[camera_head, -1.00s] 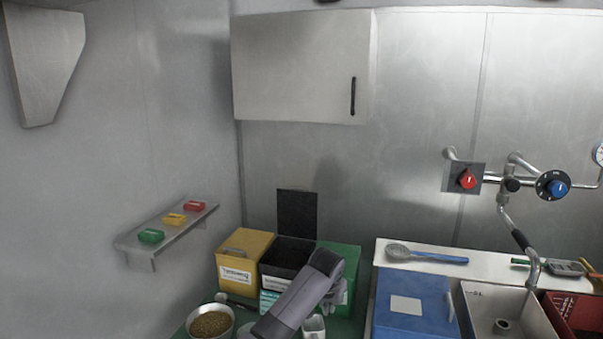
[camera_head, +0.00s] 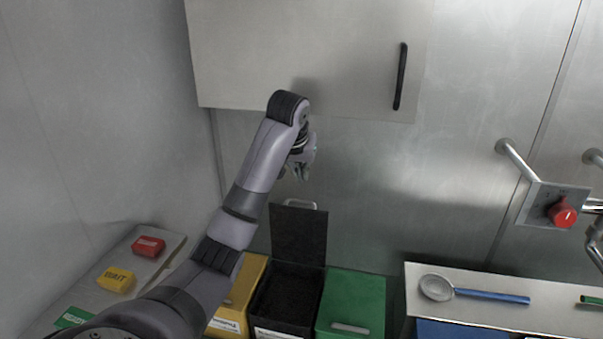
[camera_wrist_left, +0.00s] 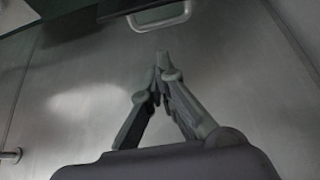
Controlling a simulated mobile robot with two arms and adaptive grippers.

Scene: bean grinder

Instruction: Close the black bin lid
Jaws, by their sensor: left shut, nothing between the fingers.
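The black bin (camera_head: 284,298) stands between a yellow bin and a green bin. Its black lid (camera_head: 299,236) is open and upright against the steel wall, with a metal handle (camera_head: 299,204) on its top edge. My left gripper (camera_head: 300,176) is above the lid, a little over the handle, and apart from it in the head view. In the left wrist view the gripper's fingers (camera_wrist_left: 160,62) are together and empty, and a metal handle (camera_wrist_left: 160,18) shows beyond their tips. My right gripper is not in view.
A wall cabinet (camera_head: 300,50) hangs above the gripper. The yellow bin (camera_head: 243,295) and the closed green bin (camera_head: 350,303) flank the black bin. A shelf (camera_head: 110,268) with coloured blocks is at left. A ledge (camera_head: 480,320) with a blue-handled strainer (camera_head: 437,288) is at right.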

